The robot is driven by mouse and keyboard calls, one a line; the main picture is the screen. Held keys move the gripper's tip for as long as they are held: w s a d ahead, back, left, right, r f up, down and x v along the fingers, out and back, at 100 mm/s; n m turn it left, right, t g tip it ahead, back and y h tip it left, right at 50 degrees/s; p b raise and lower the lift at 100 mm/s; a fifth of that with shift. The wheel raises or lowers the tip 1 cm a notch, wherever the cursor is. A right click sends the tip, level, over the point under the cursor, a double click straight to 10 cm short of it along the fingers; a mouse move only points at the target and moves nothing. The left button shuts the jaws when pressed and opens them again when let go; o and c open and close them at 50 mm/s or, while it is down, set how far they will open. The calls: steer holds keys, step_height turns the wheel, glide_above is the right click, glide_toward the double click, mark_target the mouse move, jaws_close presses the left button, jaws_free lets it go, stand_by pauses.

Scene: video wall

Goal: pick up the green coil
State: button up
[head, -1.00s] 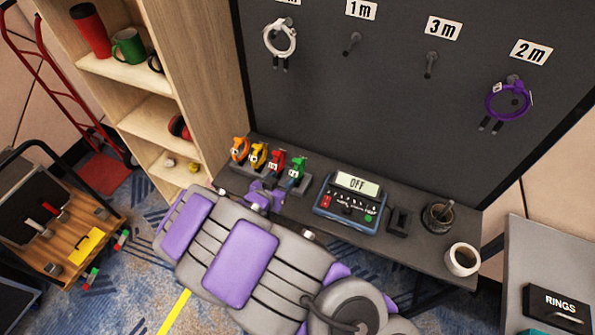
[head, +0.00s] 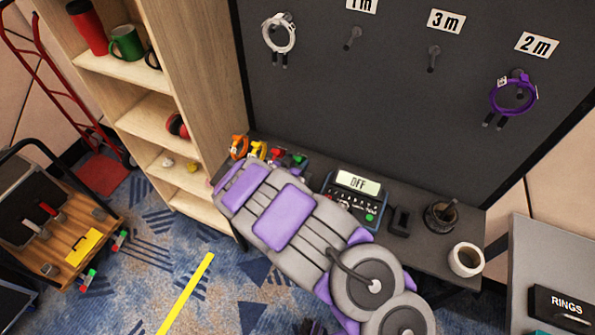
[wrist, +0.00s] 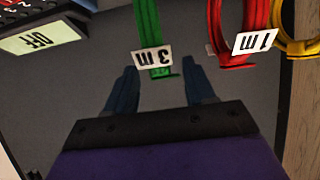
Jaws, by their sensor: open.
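The green coil (wrist: 146,22) hangs down into the wrist view from the top edge, with a white "3 m" tag. In the head view only a small bit of the green coil (head: 298,159) shows past my arm. My gripper (wrist: 160,75) is open, and its two dark fingers stand apart on either side of the line to the coil. The tag end of the coil shows between and just past the fingertips. I cannot tell whether the fingers touch it. In the head view my arm hides the gripper.
A red coil (wrist: 225,35) tagged "1 m" and a yellow coil (wrist: 291,42) stand close beside the green one. An orange coil (head: 238,147) is at the row's end. A device reading "OFF" (head: 358,184) sits on the other side, on the narrow shelf (head: 405,255).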

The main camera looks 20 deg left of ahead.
steer(key=shift+b+x, duration=0.3)
steer(key=shift+x, duration=1.7)
steer(key=shift+c, duration=0.3)
steer(key=c, duration=0.9)
